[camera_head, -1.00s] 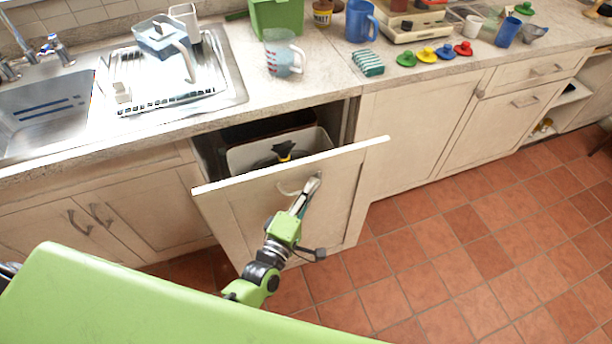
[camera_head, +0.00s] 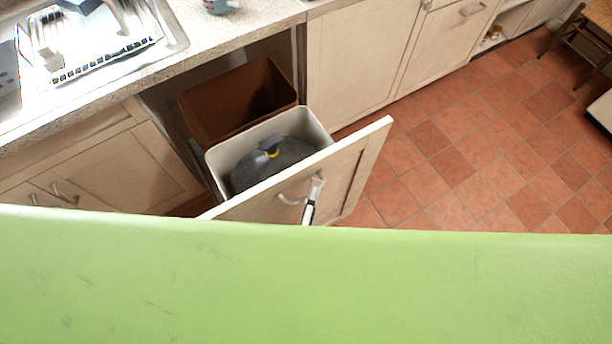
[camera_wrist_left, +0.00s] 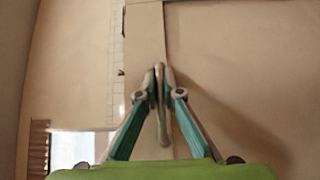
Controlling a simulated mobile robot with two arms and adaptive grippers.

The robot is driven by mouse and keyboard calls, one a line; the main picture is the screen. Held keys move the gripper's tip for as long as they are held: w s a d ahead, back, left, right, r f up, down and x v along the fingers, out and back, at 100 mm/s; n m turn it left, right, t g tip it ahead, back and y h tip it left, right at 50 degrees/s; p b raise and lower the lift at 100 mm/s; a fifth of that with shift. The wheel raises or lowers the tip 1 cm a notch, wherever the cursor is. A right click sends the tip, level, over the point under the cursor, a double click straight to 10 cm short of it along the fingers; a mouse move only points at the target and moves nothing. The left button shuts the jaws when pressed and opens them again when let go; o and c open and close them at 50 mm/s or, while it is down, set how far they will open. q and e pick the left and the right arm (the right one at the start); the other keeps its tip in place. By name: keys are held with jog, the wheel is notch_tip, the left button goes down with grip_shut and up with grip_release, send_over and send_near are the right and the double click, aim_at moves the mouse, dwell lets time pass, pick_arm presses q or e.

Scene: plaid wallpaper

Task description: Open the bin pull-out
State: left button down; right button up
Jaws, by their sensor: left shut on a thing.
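The bin pull-out (camera_head: 345,170) stands well out from the cabinet, its front panel tilted in the head view. Inside are a brown bin (camera_head: 235,102) at the back and a white bin (camera_head: 318,132) with a dark grey lid or content in front. My left gripper (camera_head: 316,183) is at the curved handle (camera_head: 288,200) on the panel's outer face. In the left wrist view the fingers of my left gripper (camera_wrist_left: 159,75) are closed together on the handle (camera_wrist_left: 163,120). Most of my left arm is hidden behind my green body. My right gripper is not in view.
The sink and dish rack (camera_head: 95,50) are at the upper left on the counter. Closed cabinets (camera_head: 365,55) stand right of the opening. The tiled floor (camera_head: 470,150) is clear to the right; a wooden chair (camera_head: 580,40) stands at the far right.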

pick_arm(q)
jog(key=shift+s+d, duration=0.2)
jog(key=shift+s, duration=0.1)
jog(key=c, duration=2.2)
grip_release()
jog(key=s, duration=0.3)
jog(key=s+a, duration=0.1)
jog(key=s, duration=0.3)
jog(key=shift+s+a, duration=0.2)
jog(key=shift+f, duration=0.1)
